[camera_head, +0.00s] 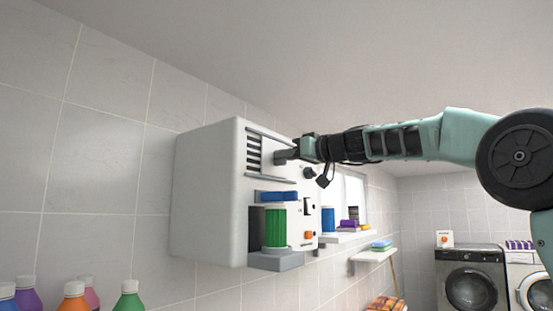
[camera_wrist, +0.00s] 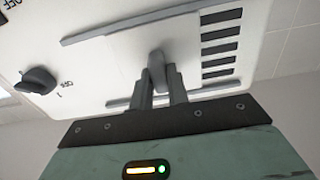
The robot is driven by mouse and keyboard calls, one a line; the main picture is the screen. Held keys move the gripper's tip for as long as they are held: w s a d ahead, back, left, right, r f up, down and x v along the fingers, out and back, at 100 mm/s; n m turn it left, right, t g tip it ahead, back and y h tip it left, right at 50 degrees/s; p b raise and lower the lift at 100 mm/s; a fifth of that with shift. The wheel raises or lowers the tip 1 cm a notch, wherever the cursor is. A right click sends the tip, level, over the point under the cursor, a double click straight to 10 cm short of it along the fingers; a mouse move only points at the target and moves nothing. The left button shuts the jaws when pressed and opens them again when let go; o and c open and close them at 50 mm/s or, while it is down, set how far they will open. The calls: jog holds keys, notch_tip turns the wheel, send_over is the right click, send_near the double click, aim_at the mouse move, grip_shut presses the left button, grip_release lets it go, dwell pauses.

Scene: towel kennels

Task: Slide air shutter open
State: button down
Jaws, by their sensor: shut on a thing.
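A white wall-mounted box (camera_head: 208,200) carries the air shutter on its front face. The shutter is a pale sliding plate (camera_wrist: 128,62) between an upper and a lower grey rail (camera_wrist: 140,24). A grey tab (camera_wrist: 156,62) stands out from the plate. Several dark vent slots (camera_wrist: 221,46) show uncovered beside the plate; they also show in the head view (camera_head: 254,154), left of my gripper. My gripper (camera_wrist: 160,84) is shut on the tab, with one finger on each side. In the head view my gripper (camera_head: 288,156) reaches the box from the right and hides part of the plate.
A dark knob (camera_wrist: 38,80) sits on the same face beside the shutter. Below are a green cylinder (camera_head: 275,227) on a grey ledge (camera_head: 278,262) and an orange button (camera_head: 309,235). Bottles (camera_head: 74,303) stand at lower left. A shelf (camera_head: 374,255) and washing machines (camera_head: 470,285) are farther right.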

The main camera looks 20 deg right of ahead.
jog(key=w+d, duration=0.1)
jog(key=d, duration=0.1)
jog(key=w+d, duration=0.1)
jog(key=d, duration=0.1)
jog(key=shift+w+r, duration=0.1)
jog(key=shift+w, duration=0.25)
jog(key=c, duration=1.4)
grip_release()
jog(key=shift+w+d, duration=0.1)
jog(key=shift+o, duration=0.2)
jog(key=b+v, duration=1)
jog(key=v, duration=0.7)
jog(key=shift+s, duration=0.2)
